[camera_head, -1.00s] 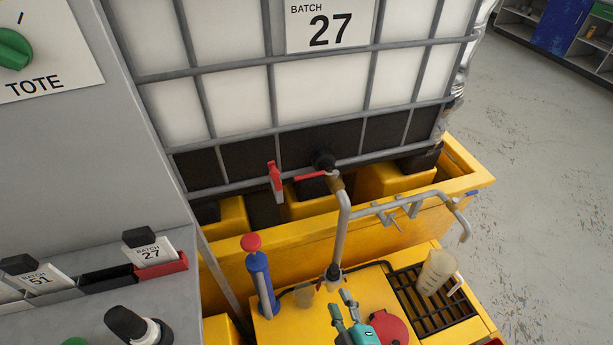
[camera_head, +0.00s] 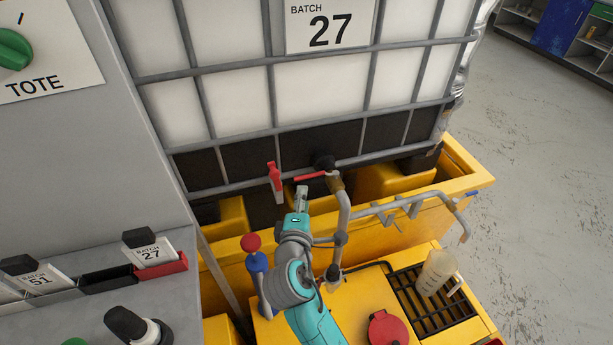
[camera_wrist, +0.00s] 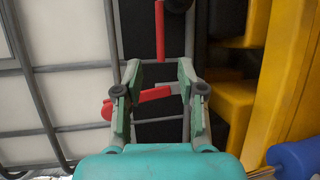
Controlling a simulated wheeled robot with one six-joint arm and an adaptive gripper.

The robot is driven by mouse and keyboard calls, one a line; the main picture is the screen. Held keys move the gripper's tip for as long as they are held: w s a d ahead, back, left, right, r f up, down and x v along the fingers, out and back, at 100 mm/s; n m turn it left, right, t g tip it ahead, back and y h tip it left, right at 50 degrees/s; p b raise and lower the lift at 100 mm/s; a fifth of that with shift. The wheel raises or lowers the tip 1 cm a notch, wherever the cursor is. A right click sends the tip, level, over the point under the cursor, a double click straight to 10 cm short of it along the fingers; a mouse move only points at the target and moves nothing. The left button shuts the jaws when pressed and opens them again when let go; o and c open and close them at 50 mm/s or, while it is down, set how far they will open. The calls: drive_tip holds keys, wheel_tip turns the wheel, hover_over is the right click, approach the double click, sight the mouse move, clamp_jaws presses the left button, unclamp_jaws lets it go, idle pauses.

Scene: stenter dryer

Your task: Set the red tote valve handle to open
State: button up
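A red bar handle (camera_head: 312,176) reaches left from a black valve (camera_head: 324,161) low on the tote (camera_head: 240,155); the bar also shows at the top of the wrist view (camera_wrist: 159,28). A second red lever-like part (camera_head: 274,174) hangs left of it. In the wrist view, a red piece with a rounded end (camera_wrist: 107,111), which looks like that part, crosses behind one finger and into the gap. My gripper (camera_head: 302,190) is below the red bar; in the wrist view its fingers (camera_wrist: 160,72) are apart, with nothing clamped. Contact cannot be told.
A grey pipe (camera_head: 344,215) rises just right of my gripper. A yellow bund (camera_head: 390,225) surrounds the tote's base. A clear jug (camera_head: 437,272) sits on a black grate (camera_head: 410,297) at right.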

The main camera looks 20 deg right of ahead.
sight(306, 177)
drive_tip(key=x, duration=1)
drive_tip(key=shift+w+d+f, duration=0.15)
drive_tip(key=shift+w, duration=0.05)
clamp_jaws()
